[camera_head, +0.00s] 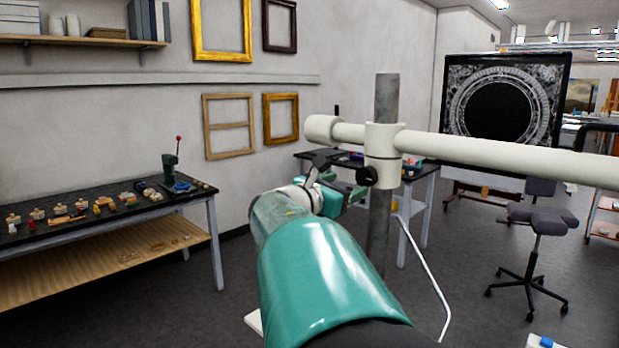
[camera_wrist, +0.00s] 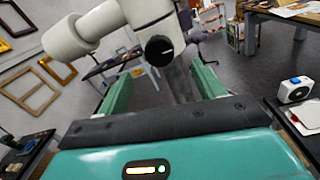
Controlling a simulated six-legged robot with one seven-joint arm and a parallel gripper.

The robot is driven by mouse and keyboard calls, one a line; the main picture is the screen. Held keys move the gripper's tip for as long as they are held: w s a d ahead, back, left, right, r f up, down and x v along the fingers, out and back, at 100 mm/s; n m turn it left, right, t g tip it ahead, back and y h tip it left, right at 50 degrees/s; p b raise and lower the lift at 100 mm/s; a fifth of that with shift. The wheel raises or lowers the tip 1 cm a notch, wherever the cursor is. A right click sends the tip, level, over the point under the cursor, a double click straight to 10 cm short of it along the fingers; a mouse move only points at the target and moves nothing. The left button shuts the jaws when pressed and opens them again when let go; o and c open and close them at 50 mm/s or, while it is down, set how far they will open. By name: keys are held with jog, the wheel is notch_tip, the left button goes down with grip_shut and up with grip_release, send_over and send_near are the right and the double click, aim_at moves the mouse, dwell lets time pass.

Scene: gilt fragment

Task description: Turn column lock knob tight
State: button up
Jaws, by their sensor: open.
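The black lock knob (camera_head: 366,176) sits on the front of a cream collar (camera_head: 382,150), which clamps a cream horizontal arm to a grey upright column (camera_head: 386,98). In the wrist view the round knob (camera_wrist: 159,50) shows a pale line across its face. My gripper (camera_head: 346,182) is just left of the knob in the head view. In the wrist view my gripper (camera_wrist: 160,70) has its two green fingers spread wide, with the knob ahead between them, slightly above the tips. The fingers look apart from the knob, and nothing is between them.
The cream horizontal arm (camera_head: 510,158) reaches across to the right above my gripper. A workbench (camera_head: 150,209) with small pieces stands at the left. Another table (camera_head: 425,185) is behind the column. An office chair (camera_head: 540,222) stands at the right. Floor between them is clear.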

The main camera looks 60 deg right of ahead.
aim_at(364, 177)
jog(key=d, duration=0.8)
jog(key=shift+s+d, duration=0.15)
jog(key=shift+s, duration=0.2)
jog(key=shift+c, duration=0.5)
jog(key=c, duration=0.9)
